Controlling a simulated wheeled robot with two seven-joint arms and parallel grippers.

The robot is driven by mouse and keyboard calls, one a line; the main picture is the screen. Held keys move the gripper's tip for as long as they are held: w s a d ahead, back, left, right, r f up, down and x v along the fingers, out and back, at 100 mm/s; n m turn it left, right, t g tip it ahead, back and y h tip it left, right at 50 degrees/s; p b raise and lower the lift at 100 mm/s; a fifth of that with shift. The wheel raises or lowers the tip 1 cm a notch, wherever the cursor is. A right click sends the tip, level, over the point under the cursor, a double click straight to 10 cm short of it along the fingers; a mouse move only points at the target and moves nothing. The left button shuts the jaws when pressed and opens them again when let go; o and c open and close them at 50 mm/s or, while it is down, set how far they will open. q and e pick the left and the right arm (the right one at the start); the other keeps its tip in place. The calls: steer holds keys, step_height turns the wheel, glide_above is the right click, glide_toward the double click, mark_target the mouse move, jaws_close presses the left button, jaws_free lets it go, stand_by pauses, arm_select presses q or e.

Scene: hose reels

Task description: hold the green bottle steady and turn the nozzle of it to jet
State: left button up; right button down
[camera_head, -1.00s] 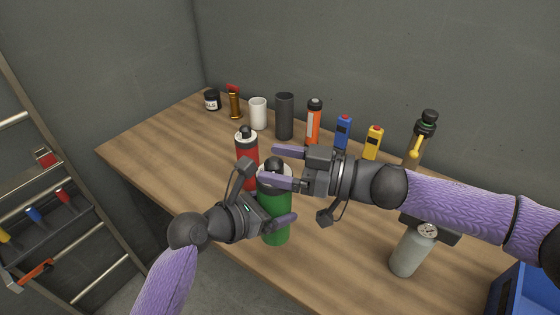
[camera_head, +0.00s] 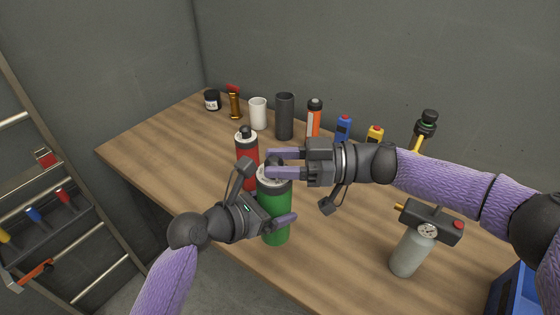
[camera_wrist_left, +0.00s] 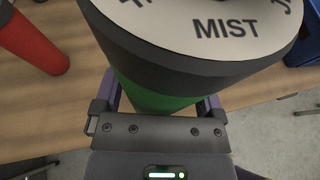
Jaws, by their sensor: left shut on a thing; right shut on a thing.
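The green bottle (camera_head: 276,234) stands upright near the table's front edge. My left gripper (camera_head: 270,205) is shut around its body from the front left. The left wrist view shows the green body (camera_wrist_left: 155,100) between the fingers, under a dark collar. A pale dial (camera_wrist_left: 190,25) on top reads MIST, with other words cut off at both sides. My right gripper (camera_head: 272,162) comes in from the right and is shut on the dark nozzle knob (camera_head: 276,161) atop the bottle. Its fingers partly hide the knob and dial, and I cannot read the setting.
A red bottle (camera_head: 245,147) stands close behind and left. A jar (camera_head: 212,100), white cup (camera_head: 258,114), dark cylinder (camera_head: 285,116) and several tools line the back. A grey bottle with gauge (camera_head: 408,254) stands at right, near a blue crate (camera_head: 516,295). The left table is clear.

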steer(key=shift+n+g, duration=0.7)
steer(key=shift+g, duration=0.4)
steer(key=shift+c, duration=1.3)
jaws_free()
steer(key=w+d, duration=0.1)
steer(key=d, duration=1.1)
